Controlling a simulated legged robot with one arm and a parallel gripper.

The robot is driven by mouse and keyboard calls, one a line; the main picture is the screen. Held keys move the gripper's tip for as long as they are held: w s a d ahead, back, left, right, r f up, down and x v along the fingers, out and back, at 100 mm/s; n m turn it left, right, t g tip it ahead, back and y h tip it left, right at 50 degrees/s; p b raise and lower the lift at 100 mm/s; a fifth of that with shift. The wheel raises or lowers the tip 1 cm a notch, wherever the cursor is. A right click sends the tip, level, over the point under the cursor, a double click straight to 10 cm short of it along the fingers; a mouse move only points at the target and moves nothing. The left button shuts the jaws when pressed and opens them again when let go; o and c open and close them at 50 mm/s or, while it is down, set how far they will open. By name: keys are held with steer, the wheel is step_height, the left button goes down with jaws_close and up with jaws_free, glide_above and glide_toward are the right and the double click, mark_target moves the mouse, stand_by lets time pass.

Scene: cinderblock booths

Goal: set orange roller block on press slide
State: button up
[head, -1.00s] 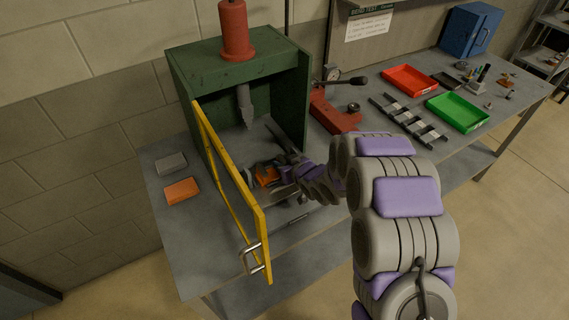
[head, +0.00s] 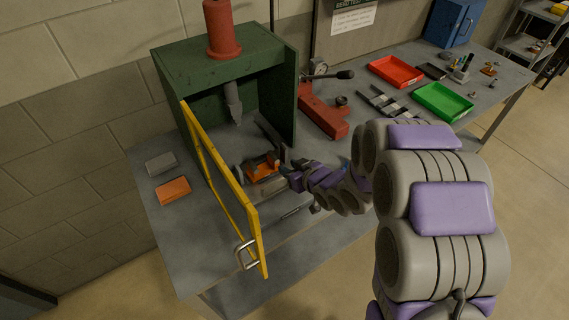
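A small orange block (head: 261,170) sits low inside the front of the green press (head: 170,62), on or just above a grey slide piece (head: 268,187). My gripper (head: 271,160) reaches in from the right, with dark finger parts close around this block. The fingers partly cover it, and whether they grip it is unclear. A second orange block (head: 173,190) lies flat on the bench left of the press, beside a grey block (head: 160,165). I cannot tell which one is the roller block. The press ram (head: 233,103) hangs above and behind the gripper.
The yellow guard door (head: 222,185) stands open left of my gripper. A red tool (head: 323,117), red tray (head: 396,71), green tray (head: 443,102) and blue cabinet (head: 449,22) lie to the right. The bench's front left is clear.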

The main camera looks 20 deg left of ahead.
steer(key=shift+s+d+r, duration=0.2)
steer(key=shift+d, duration=0.15)
steer(key=s+d+r+m+h, duration=0.2)
steer(key=d+h, duration=0.1)
steer(key=d, duration=0.5)
steer(key=s+d+r+m+g+h, duration=0.1)
steer(key=s+d+r+h, duration=0.15)
steer(key=d, duration=0.45)
steer(key=s+d+r+m+h, duration=0.1)
steer(key=d+r+m+h, duration=0.2)
steer(key=d, duration=0.5)
steer(key=s+d+r+m+g+h, duration=0.1)
steer(key=s+d+r+g, duration=0.15)
steer(key=s, duration=0.35)
steer(key=s+d+r+m+g+h, duration=0.1)
steer(key=s+d, duration=0.3)
steer(key=s, duration=0.2)
steer(key=s+r+m+g, duration=0.1)
steer(key=s+g, duration=0.1)
steer(key=s, duration=0.7)
steer(key=s+a+r+m+g+y, duration=0.1)
steer(key=s+r+g, duration=0.1)
steer(key=s, duration=0.7)
steer(key=shift+s+a+g+b, duration=0.15)
steer(key=shift+s+g+b, duration=0.05)
steer(key=shift+g+b, duration=0.25)
